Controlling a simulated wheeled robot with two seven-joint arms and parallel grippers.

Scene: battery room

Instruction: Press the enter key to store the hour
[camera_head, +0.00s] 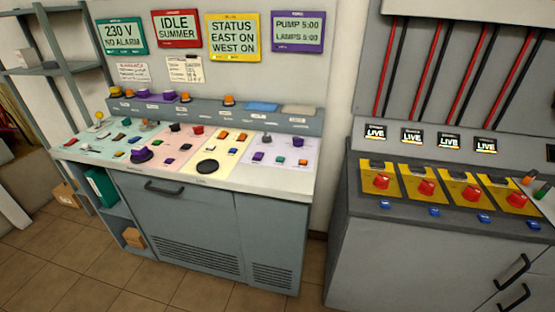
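The control desk (330,180) has coloured panels with many small keys and knobs; their labels are too small to read, so I cannot tell which is the enter key. Neither of my grippers is in view.
Other displays read "230 V NO ALARM" (121,37), "IDLE SUMMER" (177,29) and "STATUS EAST ON WEST ON" (232,36). A grey cabinet (400,262) at the right carries red rotary switches (381,181) under "LIVE" signs. A shelf rack (60,70) stands left. Tiled floor (75,260) is clear in front.

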